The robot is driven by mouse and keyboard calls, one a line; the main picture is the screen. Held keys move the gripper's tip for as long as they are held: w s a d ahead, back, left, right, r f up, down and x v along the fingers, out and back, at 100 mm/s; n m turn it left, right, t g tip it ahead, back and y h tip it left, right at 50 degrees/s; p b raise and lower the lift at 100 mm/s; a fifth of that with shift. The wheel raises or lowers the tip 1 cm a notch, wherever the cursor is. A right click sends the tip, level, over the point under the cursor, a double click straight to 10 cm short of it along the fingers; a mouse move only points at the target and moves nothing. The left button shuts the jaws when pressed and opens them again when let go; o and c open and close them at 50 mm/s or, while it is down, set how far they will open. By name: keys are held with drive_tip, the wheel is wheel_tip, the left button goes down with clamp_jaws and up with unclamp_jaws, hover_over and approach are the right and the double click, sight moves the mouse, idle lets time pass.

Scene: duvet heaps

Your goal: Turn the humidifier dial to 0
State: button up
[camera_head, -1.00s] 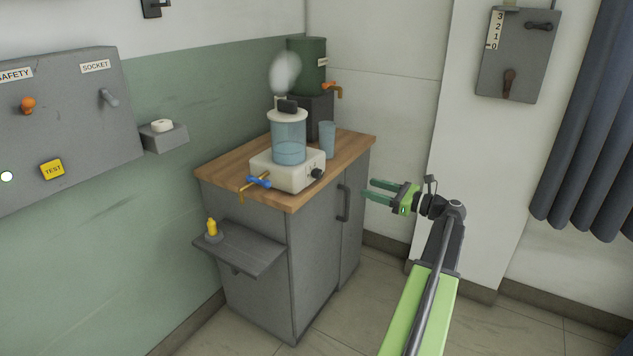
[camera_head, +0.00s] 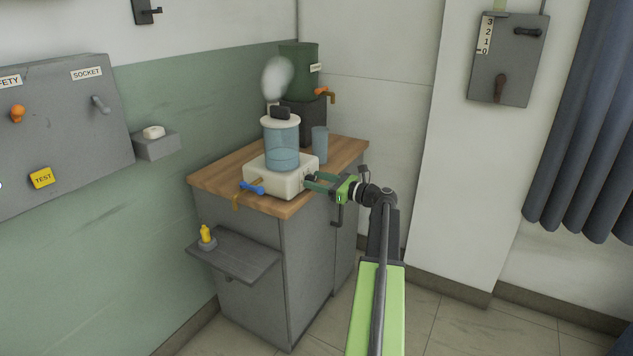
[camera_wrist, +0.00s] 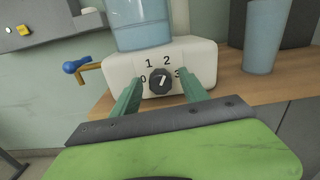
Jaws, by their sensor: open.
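The humidifier (camera_head: 272,178) has a white base and a clear tank of bluish water, and stands on the wooden cabinet top with mist above it. Its black dial (camera_wrist: 160,82) faces me in the wrist view, with the marks 0, 1, 2 and 3 arced around it. The dial's pointer is tilted a little right of upright, towards the 2. My gripper (camera_wrist: 157,88) is open, its two green fingers on either side of the dial. In the head view my gripper (camera_head: 312,181) reaches the base's right side, and its fingers partly hide the dial. Contact cannot be told.
A blue glass (camera_head: 319,145) stands right of the humidifier, close to it. A blue-handled tap (camera_head: 252,187) sticks out at the base's left. A dark green dispenser (camera_head: 300,75) stands behind.

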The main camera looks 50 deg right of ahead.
drive_tip(key=shift+c, duration=0.2)
clamp_jaws()
